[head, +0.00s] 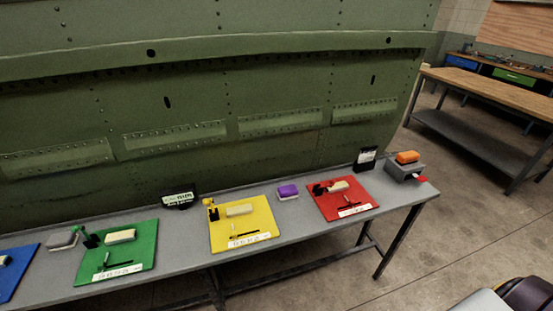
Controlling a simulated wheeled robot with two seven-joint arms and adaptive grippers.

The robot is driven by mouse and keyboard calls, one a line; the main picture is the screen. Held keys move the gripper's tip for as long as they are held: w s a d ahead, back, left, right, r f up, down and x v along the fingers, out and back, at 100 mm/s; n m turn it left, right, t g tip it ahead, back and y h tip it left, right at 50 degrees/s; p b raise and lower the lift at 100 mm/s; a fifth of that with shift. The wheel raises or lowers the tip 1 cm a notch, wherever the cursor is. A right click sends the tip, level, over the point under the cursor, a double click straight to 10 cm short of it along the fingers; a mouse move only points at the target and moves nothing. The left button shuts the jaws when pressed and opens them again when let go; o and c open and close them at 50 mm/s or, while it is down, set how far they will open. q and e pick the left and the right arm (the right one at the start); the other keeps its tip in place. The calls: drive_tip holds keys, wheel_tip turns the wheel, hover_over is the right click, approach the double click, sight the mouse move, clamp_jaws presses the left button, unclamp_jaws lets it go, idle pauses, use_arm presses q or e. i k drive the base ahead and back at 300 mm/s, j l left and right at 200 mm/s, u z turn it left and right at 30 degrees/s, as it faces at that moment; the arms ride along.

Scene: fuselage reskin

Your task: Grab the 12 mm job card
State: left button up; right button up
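No text reading 12 mm can be made out, so I cannot tell which item is the 12 mm job card. Two dark holders with pale, printed faces stand at the bench's back edge: a left holder (180,199) behind the green and yellow mats, and a right holder (366,158) behind the red mat. White label strips lie on the mats: a green-mat label (117,270), a yellow-mat label (249,240) and a red-mat label (354,209). Their print is too small to read. Neither gripper is in view.
The grey bench (290,222) carries a blue mat (12,280), green mat (140,252), yellow mat (262,224) and red mat (330,206) with small tools and blocks. The green fuselage panel (200,90) rises behind.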

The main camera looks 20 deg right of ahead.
sight(368, 154)
drive_tip(key=z, duration=1.5)
drive_tip(key=i+l+u, duration=0.25)
drive_tip(key=l, duration=0.85)
drive_tip(key=i+l+u, duration=0.3)
drive_tip(key=l, duration=0.85)
drive_tip(key=l+u, duration=0.25)
drive_tip(key=l, duration=0.9)
